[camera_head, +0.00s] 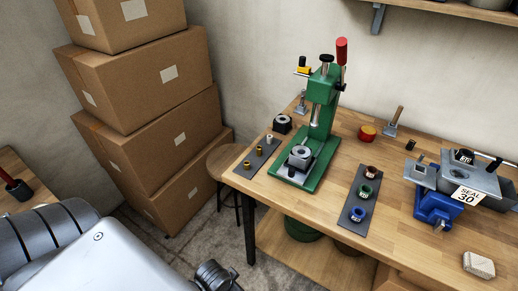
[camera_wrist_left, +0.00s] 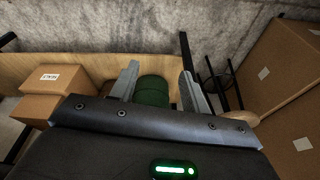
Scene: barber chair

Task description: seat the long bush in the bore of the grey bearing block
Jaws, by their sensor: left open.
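A grey bearing block (camera_head: 299,156) with a round bore on top sits on the base of the green press (camera_head: 321,120). Two brass bushes, one nearer (camera_head: 247,165) and one farther (camera_head: 259,150), and a paler bush (camera_head: 270,139) stand on a dark mat left of the press. I cannot tell for sure which is the long bush. In the left wrist view my left gripper (camera_wrist_left: 158,76) is open and empty, its fingers apart, with a green round container (camera_wrist_left: 153,91) beyond them. No bush or block shows in that view. My right gripper is not in view.
A dark block (camera_head: 283,124) stands behind the mat. A second mat (camera_head: 358,200) holds brown, green and blue rings. A blue vise (camera_head: 436,208) and grey trays (camera_head: 470,180) are at right. Stacked cartons (camera_head: 150,85) and a stool (camera_head: 226,160) stand left of the wooden bench (camera_head: 340,155).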

